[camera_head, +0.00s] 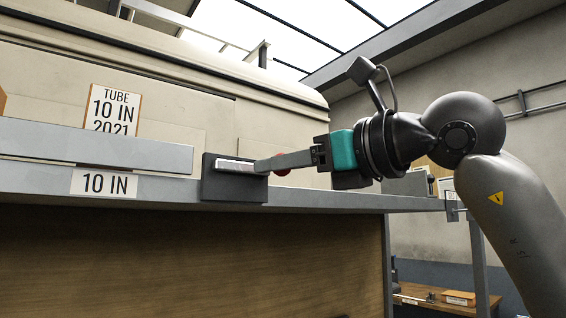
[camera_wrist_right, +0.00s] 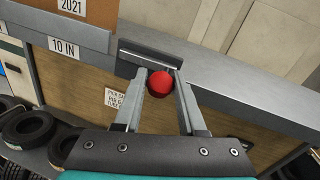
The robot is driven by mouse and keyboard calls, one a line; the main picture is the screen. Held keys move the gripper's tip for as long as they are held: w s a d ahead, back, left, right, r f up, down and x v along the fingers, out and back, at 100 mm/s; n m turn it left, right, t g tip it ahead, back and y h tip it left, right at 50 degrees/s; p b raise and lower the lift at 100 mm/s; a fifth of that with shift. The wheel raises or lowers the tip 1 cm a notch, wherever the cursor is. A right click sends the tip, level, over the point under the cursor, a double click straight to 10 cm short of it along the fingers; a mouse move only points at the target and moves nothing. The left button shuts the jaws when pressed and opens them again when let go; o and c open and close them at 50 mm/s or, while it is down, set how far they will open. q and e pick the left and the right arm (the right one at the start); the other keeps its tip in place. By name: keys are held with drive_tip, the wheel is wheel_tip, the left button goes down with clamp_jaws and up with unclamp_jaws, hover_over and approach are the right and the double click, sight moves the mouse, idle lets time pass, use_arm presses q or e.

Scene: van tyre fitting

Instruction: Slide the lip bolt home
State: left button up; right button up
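The lip bolt is a dark housing (camera_head: 210,186) with a pale metal bar (camera_head: 236,166), on the shelf's front edge. Its red round knob (camera_wrist_right: 160,83) sits between the fingers of my right gripper (camera_wrist_right: 159,75) near their tips, filling the gap with no clear space at either side. In the head view my right gripper (camera_head: 268,163) reaches in from the right, and its near finger covers most of the knob (camera_head: 283,172). The housing also shows beyond the fingertips in the wrist view (camera_wrist_right: 150,54). How far the bar extends is hard to tell. My left gripper is not in view.
The grey shelf edge (camera_head: 320,202) runs across, with a raised grey lip (camera_head: 90,146) left of the housing. A "10 IN" label (camera_head: 104,183) and a "TUBE 10 IN 2021" card (camera_head: 112,108) are at left. Tyres (camera_wrist_right: 28,131) stand below. A pale van body (camera_head: 190,110) is behind.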

clamp_jaws()
idle(0.9)
